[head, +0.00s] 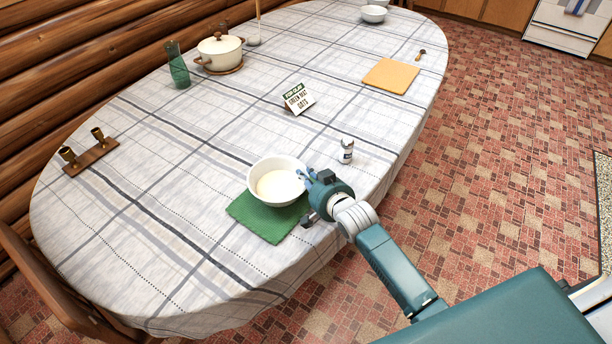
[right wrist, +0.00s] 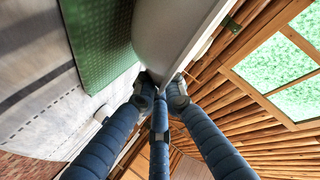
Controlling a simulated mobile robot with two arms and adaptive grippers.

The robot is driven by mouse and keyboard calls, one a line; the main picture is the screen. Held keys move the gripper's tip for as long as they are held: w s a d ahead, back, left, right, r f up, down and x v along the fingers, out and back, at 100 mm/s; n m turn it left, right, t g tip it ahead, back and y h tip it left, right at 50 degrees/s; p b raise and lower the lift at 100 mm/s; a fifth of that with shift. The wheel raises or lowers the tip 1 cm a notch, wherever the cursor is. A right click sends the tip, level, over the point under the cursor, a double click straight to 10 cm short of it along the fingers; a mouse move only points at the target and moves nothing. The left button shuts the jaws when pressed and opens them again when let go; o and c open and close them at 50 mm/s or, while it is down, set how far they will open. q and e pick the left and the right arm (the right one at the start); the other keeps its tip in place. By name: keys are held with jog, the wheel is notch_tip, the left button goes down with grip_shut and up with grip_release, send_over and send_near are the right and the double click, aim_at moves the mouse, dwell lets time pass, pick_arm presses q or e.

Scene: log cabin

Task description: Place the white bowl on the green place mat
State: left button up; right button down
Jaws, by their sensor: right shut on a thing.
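The white bowl (head: 277,168), with something pale cream inside, is upright over the upper part of the green place mat (head: 262,222). The mat's near part shows below it; whether the bowl rests on the mat or hangs just above it I cannot tell. My right gripper (head: 310,178) is shut on the bowl's right rim. In the right wrist view the fingers (right wrist: 161,88) meet at the bowl's wall (right wrist: 168,35), with the mat (right wrist: 100,40) close beside it. My left gripper is not in view.
A small white bottle (head: 347,151) stands right of the gripper. A sign (head: 299,99), a yellow board (head: 391,76), a lidded pot (head: 220,52), a green glass (head: 178,66) and a candle holder (head: 90,154) are farther off. The checked tablecloth (head: 170,230) left of the mat is clear.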

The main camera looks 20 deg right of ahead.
jog(key=shift+w, duration=0.1)
jog(key=shift+f, duration=0.15)
jog(key=c, duration=1.8)
grip_release()
jog(key=shift+f, duration=0.1)
jog(key=shift+c, duration=0.2)
jog(key=v, duration=1.2)
